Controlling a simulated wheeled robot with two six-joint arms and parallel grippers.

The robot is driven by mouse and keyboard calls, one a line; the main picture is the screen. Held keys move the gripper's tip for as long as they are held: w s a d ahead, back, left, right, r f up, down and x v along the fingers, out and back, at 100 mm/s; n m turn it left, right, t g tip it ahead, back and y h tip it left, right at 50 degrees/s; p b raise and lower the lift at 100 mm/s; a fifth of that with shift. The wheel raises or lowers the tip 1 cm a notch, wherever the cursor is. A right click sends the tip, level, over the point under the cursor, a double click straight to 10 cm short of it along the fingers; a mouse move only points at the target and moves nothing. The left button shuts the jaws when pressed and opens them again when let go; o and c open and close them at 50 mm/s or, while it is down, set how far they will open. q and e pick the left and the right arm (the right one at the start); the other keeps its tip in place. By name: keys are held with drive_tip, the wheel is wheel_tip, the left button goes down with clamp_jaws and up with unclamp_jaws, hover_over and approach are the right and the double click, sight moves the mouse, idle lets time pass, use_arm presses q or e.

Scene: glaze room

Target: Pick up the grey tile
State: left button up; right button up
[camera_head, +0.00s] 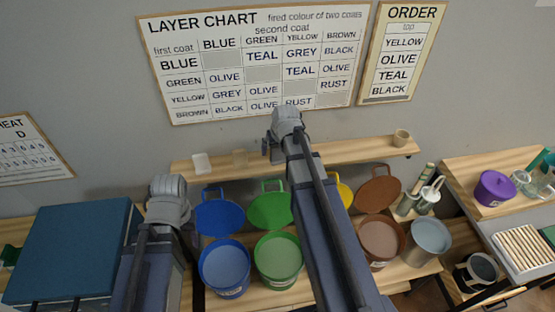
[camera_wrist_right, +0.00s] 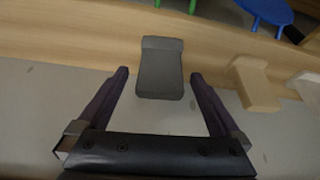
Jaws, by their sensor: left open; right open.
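The grey tile (camera_wrist_right: 161,72) shows in the right wrist view, at the light wooden shelf. My right gripper is open, with one finger on either side of the tile in the picture and gaps at both sides (camera_wrist_right: 159,76). Whether the tile lies between the fingertips or just beyond them I cannot tell. In the head view my right gripper (camera_head: 272,148) is at the shelf, and its arm hides most of the spot where the tile is. My left gripper (camera_head: 168,188) is open, low at the left, away from the tile.
A beige tile (camera_head: 240,158) and a white tile (camera_head: 202,163) stand on the shelf (camera_head: 345,150), left of my right gripper.

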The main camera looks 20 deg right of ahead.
drive_tip(key=shift+b+x, duration=0.6)
drive_tip(key=shift+x, duration=0.6)
drive_tip(key=shift+r, duration=0.1)
drive_tip(key=c, duration=1.5)
